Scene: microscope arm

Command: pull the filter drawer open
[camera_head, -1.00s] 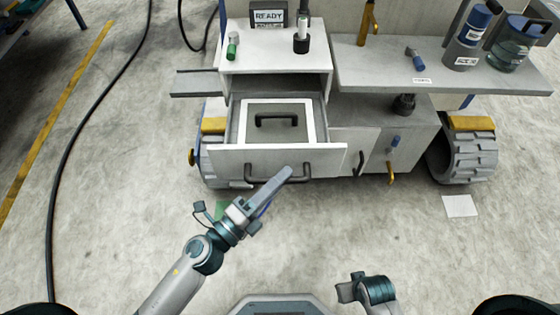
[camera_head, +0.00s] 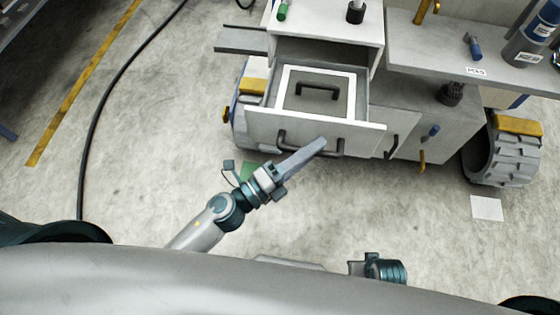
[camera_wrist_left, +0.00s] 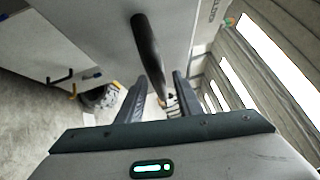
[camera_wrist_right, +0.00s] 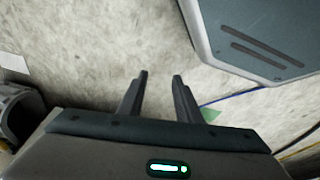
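The filter drawer (camera_head: 310,129) stands pulled out from the white cabinet, with its dark bar handle (camera_head: 283,140) on the front. Inside it is a white-framed panel (camera_head: 349,97) with its own dark handle (camera_head: 318,92). My left gripper (camera_head: 322,144) is at the right part of the front handle. In the left wrist view, the dark handle bar (camera_wrist_left: 148,45) runs between the fingers (camera_wrist_left: 159,77), which stand apart with gaps beside it. Contact cannot be made out. My right gripper (camera_wrist_right: 160,75) is open and empty over the floor.
A tracked wheel (camera_head: 512,150) is at the right. A black cable (camera_head: 100,110) lies on the floor at left.

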